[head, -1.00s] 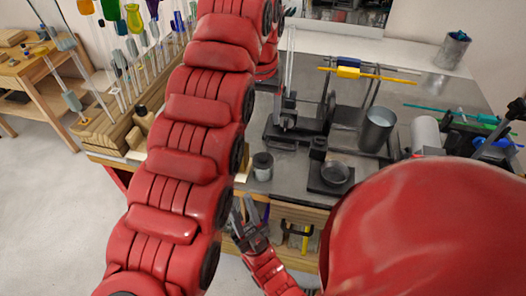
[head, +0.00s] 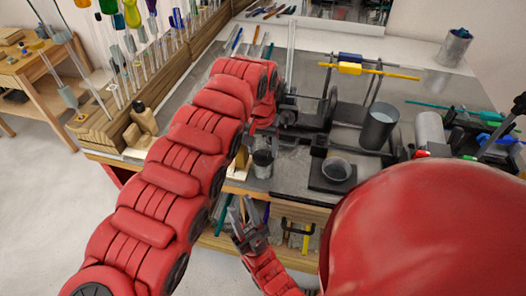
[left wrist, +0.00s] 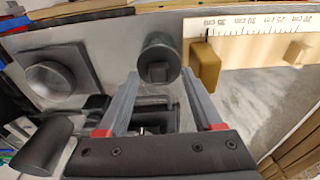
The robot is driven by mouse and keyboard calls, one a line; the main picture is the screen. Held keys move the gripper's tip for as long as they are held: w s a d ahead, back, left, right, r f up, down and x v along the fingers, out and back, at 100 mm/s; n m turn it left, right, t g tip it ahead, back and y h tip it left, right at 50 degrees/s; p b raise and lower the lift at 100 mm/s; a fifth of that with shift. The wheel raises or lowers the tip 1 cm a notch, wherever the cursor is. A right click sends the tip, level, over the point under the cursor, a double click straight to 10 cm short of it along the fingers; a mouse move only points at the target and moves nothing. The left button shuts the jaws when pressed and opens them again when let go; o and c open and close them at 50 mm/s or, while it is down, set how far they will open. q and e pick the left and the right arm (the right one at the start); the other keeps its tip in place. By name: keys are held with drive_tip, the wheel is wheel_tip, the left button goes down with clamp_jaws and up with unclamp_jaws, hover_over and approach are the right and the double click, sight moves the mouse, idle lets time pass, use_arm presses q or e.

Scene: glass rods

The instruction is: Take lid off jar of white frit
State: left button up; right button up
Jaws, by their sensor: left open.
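The jar (head: 262,171) is a small grey cylinder near the front edge of the grey worktop. Its dark lid (left wrist: 160,50) has a raised knob and sits on the jar in the left wrist view. The lid hides what is inside. My left gripper (head: 262,143) is just above the jar in the head view. In the left wrist view this gripper (left wrist: 160,76) is open and empty, with its fingertips to either side of the knob; contact cannot be told. My right gripper (head: 242,208) hangs low in front of the bench, fingers apart and empty.
A round dish on a square base (head: 337,172) stands right of the jar, with a metal cup (head: 379,127) behind it. A ruler (left wrist: 255,27) and a tan block (left wrist: 204,66) lie close to the jar. A rack of rods (head: 110,110) stands at left.

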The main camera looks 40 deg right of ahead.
use_arm(q)
drive_tip(key=shift+d+f, duration=0.1)
drive_tip(key=shift+f, duration=0.4)
clamp_jaws()
drive_tip(key=shift+r, duration=0.1)
